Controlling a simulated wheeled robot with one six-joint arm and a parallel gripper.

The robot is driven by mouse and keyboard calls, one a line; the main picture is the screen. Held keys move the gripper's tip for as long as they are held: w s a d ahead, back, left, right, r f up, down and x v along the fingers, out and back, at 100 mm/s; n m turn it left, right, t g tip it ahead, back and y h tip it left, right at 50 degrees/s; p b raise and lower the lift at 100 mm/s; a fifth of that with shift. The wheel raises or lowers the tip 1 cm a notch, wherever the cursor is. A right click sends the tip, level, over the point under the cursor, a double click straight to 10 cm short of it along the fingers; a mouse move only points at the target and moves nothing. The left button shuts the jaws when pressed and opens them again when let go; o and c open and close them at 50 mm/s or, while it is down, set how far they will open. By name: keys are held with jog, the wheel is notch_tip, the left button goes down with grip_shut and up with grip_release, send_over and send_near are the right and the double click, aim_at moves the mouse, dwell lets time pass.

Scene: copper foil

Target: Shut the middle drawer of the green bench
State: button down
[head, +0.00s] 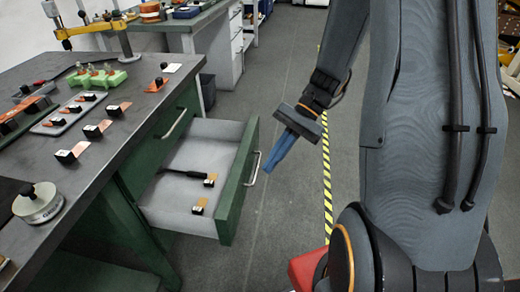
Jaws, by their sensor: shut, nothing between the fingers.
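The green bench (108,198) stands at the left with a dark top. Its middle drawer (236,186) is pulled well out, with a green front, a metal handle (253,168) and a pale inside. In the drawer lie a dark-handled tool (184,173) and small dark blocks with tan pieces (199,206). Another drawer (180,112) above it is closed against the bench. My gripper (268,173) has blue fingers that are shut and empty. In the picture it is just right of the drawer handle, pointing down and left; I cannot tell whether they touch.
A yellow-black floor stripe (327,190) runs at the right. Grey floor (272,75) is clear beyond the drawer. Another bench (175,24) stands behind.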

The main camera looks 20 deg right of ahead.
jog(key=w+d+f+m+t+y+b, duration=0.4)
jog(key=w+d+f+m+y, duration=0.15)
jog(key=w, duration=0.25)
jog(key=m+t+y+b, duration=0.2)
jog(key=m+t+b, duration=0.1)
jog(key=m+t, duration=0.45)
send_near(252, 141)
jog(key=shift+n+t+h, duration=0.25)
jog(key=shift+n, duration=0.15)
jog(key=x, duration=0.4)
jog(key=s+x, duration=0.1)
jog(key=x, duration=0.1)
jog(key=shift+w+a+r+b, duration=0.15)
jog(key=shift+a+r+b, duration=0.15)
jog(key=shift+a+r, duration=0.1)
jog(key=shift+w+a, duration=0.1)
jog(key=shift+w, duration=0.05)
